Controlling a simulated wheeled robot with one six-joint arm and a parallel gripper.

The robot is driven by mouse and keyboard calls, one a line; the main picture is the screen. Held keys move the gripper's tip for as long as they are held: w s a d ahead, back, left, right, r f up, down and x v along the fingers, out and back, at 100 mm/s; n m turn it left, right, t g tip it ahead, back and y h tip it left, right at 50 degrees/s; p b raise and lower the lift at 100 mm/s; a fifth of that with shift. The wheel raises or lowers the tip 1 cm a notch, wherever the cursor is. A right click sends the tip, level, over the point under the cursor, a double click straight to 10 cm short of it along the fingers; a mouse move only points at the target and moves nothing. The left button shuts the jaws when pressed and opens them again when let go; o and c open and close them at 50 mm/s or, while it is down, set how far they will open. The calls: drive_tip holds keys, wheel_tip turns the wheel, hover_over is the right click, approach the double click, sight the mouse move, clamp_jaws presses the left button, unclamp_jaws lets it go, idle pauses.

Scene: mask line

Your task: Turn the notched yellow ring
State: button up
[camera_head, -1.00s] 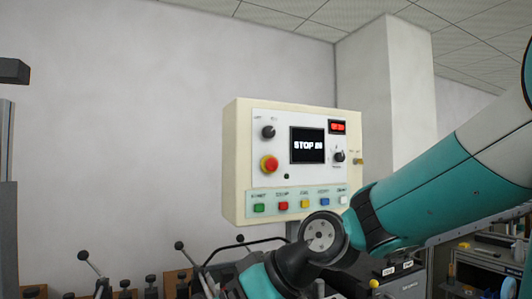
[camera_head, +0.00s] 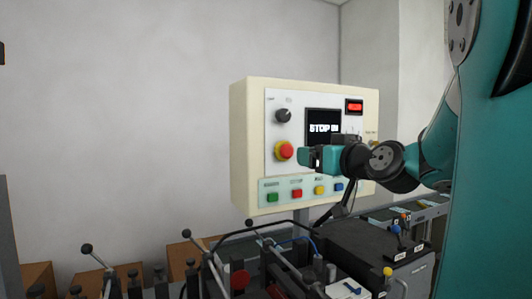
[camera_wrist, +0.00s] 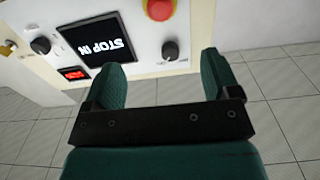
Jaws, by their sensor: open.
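The yellow ring (camera_head: 279,156) sits around the red mushroom button (camera_head: 287,149) on the cream control panel (camera_head: 245,110), left of the screen. Its notch is too small to make out. In the wrist view, which sees the panel upside down, the red button (camera_wrist: 160,9) is at the top edge, beyond the gap between my fingers. My gripper (camera_head: 308,156) is in front of the panel, just right of the button in the picture. In the wrist view my gripper (camera_wrist: 165,68) is open, with nothing between its two green fingers.
A black knob (camera_head: 283,116) is above the ring, and coloured push buttons such as the red one (camera_head: 297,194) are below it. The screen (camera_head: 323,123) reads "STOP", partly covered by my arm. Machines and levers (camera_head: 202,245) stand below the panel.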

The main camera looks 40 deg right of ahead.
sight(289, 150)
drive_tip(key=b+x, duration=0.5)
drive_tip(key=x, duration=0.8)
drive_tip(key=shift+w+r, duration=0.15)
drive_tip(key=shift+w+d, duration=0.15)
drive_tip(key=shift+w, duration=0.3)
drive_tip(key=c, duration=0.9)
